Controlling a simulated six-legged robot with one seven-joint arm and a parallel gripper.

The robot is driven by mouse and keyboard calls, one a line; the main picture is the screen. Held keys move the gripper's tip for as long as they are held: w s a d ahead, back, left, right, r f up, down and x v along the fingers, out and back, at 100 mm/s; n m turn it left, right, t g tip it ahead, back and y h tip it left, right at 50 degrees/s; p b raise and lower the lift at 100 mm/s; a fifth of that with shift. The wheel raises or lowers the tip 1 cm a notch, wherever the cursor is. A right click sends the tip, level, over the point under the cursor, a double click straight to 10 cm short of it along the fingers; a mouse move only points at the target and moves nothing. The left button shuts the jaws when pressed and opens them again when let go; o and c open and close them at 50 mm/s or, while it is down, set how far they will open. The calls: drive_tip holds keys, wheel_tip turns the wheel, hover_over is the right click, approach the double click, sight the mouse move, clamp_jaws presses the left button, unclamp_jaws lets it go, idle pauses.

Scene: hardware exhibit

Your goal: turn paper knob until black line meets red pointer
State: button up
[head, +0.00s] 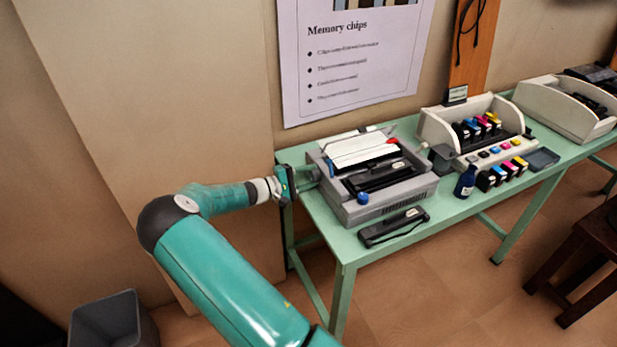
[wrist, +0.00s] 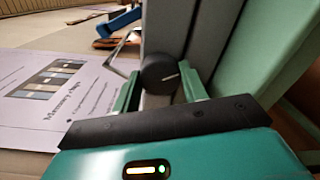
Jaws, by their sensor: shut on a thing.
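The grey printer (head: 395,190) stands at the left end of the green table. My gripper (head: 305,178) reaches its left side from the left. In the wrist view, a dark round knob (wrist: 158,74) sticks out from the printer's grey side, between the two green fingers of my gripper (wrist: 162,88), which are shut on it. A short pale line runs on the knob's face toward its right edge. I see no black line on it. The head view hides the knob.
A black cartridge unit (head: 393,228) lies in front of the printer on the table (head: 338,240). A blue ink bottle (head: 466,181) and a beige printer (head: 437,125) with colour cartridges stand to the right. A poster (head: 350,70) hangs behind. A grey bin (head: 112,320) stands on the floor.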

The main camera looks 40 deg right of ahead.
drive_tip(key=shift+w+a, duration=0.1)
drive_tip(key=o, duration=1)
drive_tip(key=v, duration=1.3)
drive_tip(key=shift+a, duration=0.35)
drive_tip(key=shift+w, duration=0.1)
